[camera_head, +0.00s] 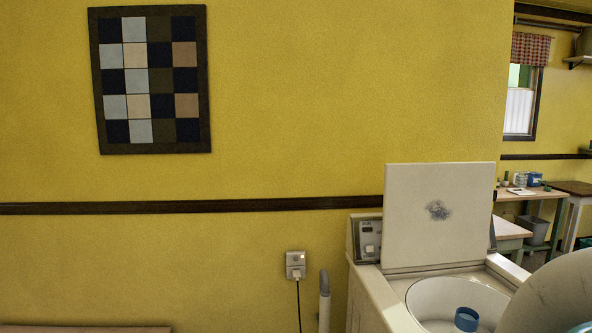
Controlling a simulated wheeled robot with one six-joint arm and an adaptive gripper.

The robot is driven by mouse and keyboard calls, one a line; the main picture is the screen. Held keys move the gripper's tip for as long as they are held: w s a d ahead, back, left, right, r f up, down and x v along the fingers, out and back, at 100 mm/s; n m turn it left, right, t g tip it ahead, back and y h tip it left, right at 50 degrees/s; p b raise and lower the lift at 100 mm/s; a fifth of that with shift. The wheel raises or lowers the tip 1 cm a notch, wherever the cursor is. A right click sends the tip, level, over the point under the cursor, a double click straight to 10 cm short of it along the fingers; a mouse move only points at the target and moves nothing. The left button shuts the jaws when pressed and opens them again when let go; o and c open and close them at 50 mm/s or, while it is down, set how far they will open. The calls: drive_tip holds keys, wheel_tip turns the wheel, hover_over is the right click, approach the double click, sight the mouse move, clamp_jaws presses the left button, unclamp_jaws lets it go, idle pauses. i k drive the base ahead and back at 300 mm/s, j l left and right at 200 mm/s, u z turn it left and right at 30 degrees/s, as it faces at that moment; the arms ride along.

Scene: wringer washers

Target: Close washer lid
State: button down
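The washer (375,294) is a cream top-loader at the lower right, partly cut off by the bottom edge. Its lid (440,216) is a pale, nearly square panel standing open, close to upright, at the back of the top. A grey smudge marks the lid's middle. The round tub opening (432,296) is uncovered, with a blue cylindrical piece (466,319) showing inside. My gripper is not in view. A large rounded grey shape at the lower right corner, probably part of my arm, hides the washer's right front.
A wall outlet (296,265) with a cord and a grey pipe (324,300) are left of the washer. A yellow wall (300,120) stands close behind. Tables (545,194) and a grey bin (534,230) are farther back right.

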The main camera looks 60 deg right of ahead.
sight(434, 213)
drive_tip(key=i+j, duration=0.1)
drive_tip(key=i, duration=0.4)
drive_tip(key=i+j, duration=0.1)
drive_tip(key=i, duration=0.4)
drive_tip(key=i+z, duration=0.2)
drive_tip(key=z, duration=0.2)
drive_tip(key=i+j+z, duration=0.1)
drive_tip(key=z, duration=0.25)
drive_tip(key=i+j+z, duration=0.2)
drive_tip(key=z, duration=0.2)
drive_tip(key=i+j+z, duration=0.2)
drive_tip(key=z, duration=0.15)
